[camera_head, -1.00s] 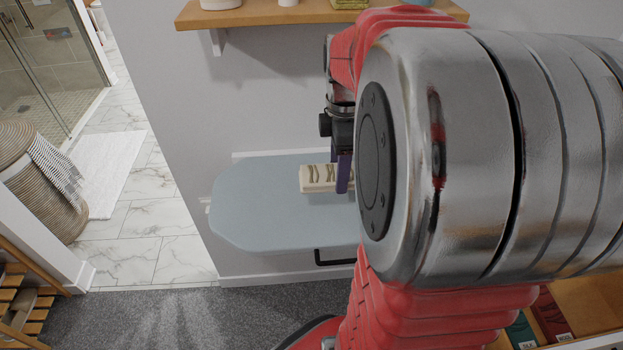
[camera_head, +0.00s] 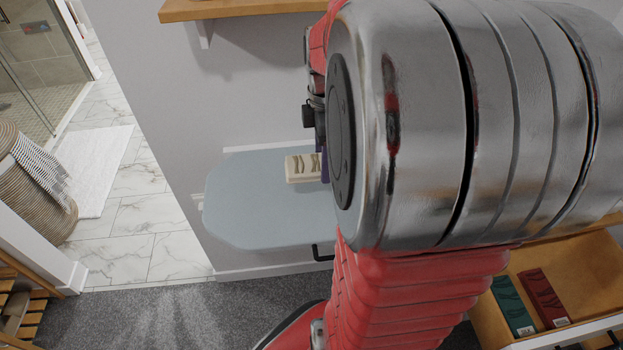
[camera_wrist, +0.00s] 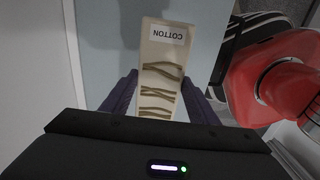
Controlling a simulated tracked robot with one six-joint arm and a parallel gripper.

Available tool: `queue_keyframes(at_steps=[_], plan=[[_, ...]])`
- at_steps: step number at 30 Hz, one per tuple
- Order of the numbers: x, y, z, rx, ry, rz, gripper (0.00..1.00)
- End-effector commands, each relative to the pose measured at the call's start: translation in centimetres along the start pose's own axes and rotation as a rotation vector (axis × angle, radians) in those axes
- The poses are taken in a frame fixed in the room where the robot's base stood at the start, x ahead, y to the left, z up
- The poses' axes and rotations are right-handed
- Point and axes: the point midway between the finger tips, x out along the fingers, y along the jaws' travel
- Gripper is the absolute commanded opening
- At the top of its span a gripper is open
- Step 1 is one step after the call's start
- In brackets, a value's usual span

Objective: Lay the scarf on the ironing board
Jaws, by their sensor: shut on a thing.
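The scarf (camera_head: 303,168) is a cream, flat, block-like bundle with brown wavy bands, in the middle of the head view. In the wrist view the scarf (camera_wrist: 160,60) shows a "COTTON" label at its far end. My gripper (camera_wrist: 160,82) has its dark purple fingers on both sides of the scarf and is shut on it. In the head view my gripper (camera_head: 325,166) is mostly hidden behind my arm. The pale blue ironing board (camera_head: 250,215) lies below the scarf. I cannot tell whether the scarf touches the board.
A wooden shelf (camera_head: 230,8) is on the wall above the board. An open wooden drawer (camera_head: 590,280) with a green box (camera_head: 512,306) and a red box (camera_head: 544,298) is at lower right. A woven basket (camera_head: 35,200) stands at left. The board's left part is clear.

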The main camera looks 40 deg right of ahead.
Motion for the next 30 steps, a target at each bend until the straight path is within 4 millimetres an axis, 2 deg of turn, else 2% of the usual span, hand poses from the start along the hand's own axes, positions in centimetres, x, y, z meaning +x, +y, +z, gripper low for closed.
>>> queue_keyframes(at_steps=[6,9,21,30], plan=[[3.7,-0.1,0.0,0.001,0.000,-0.004,0.30],[4.7,0.0,0.1,0.001,0.000,-0.002,0.30],[5.2,0.0,0.1,0.002,0.000,-0.002,0.30],[8.5,-0.1,0.1,0.003,0.000,-0.003,0.30]])
